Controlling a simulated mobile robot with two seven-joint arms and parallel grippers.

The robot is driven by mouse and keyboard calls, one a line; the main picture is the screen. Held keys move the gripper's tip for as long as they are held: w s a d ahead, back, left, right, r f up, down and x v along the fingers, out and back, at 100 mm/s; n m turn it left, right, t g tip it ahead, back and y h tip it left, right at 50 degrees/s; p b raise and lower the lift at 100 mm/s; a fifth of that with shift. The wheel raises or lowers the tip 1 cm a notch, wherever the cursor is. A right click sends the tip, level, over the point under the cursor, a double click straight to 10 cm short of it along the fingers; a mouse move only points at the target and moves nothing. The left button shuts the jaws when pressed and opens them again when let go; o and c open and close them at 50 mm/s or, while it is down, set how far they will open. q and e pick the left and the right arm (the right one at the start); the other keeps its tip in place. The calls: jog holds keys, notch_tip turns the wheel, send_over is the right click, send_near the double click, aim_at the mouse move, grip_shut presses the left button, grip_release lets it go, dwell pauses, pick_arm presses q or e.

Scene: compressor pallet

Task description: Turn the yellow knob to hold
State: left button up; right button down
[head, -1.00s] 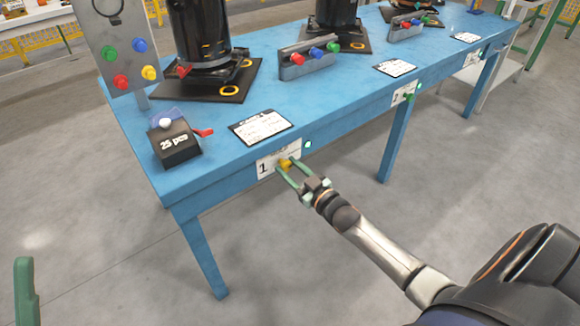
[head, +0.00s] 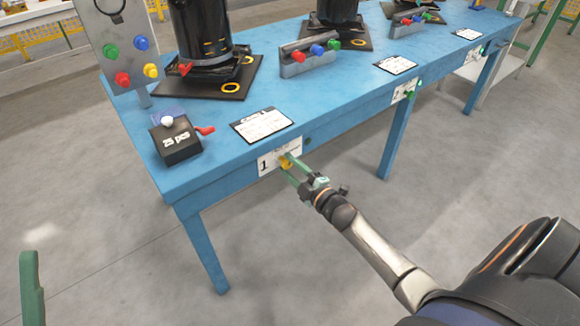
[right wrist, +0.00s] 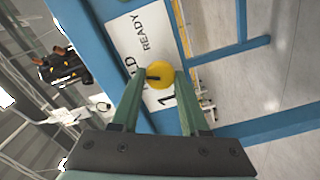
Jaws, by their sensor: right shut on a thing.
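The yellow knob (head: 285,162) is on a white plate (head: 267,165) marked 1 on the front edge of the blue table. My right gripper (head: 290,167) is shut on it. In the right wrist view, the knob (right wrist: 160,74) sits between the two green fingers (right wrist: 158,88). Its black pointer mark points left, toward lettering ending in "LD"; "READY" is higher on the plate (right wrist: 143,40). The gripper partly covers the plate. A green finger (head: 31,290), apparently of my left gripper, shows at the lower left; its opening is not visible.
A round indicator (head: 308,142) beside the plate is dark green. A green knob (head: 410,95) is farther along the edge. The front floor is clear.

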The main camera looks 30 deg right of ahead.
jog(key=shift+f+n, duration=0.1)
jog(key=shift+n, duration=0.8)
pick_arm(q)
jog(key=shift+s+d+m+h+b, duration=0.1)
jog(key=shift+s+m+h+b, duration=0.2)
jog(key=shift+h+b, duration=0.2)
pick_arm(e)
jog(key=shift+n, duration=1.5)
pick_arm(q)
jog(key=shift+f, duration=0.1)
pick_arm(e)
jog(key=shift+c, duration=2.2)
grip_release()
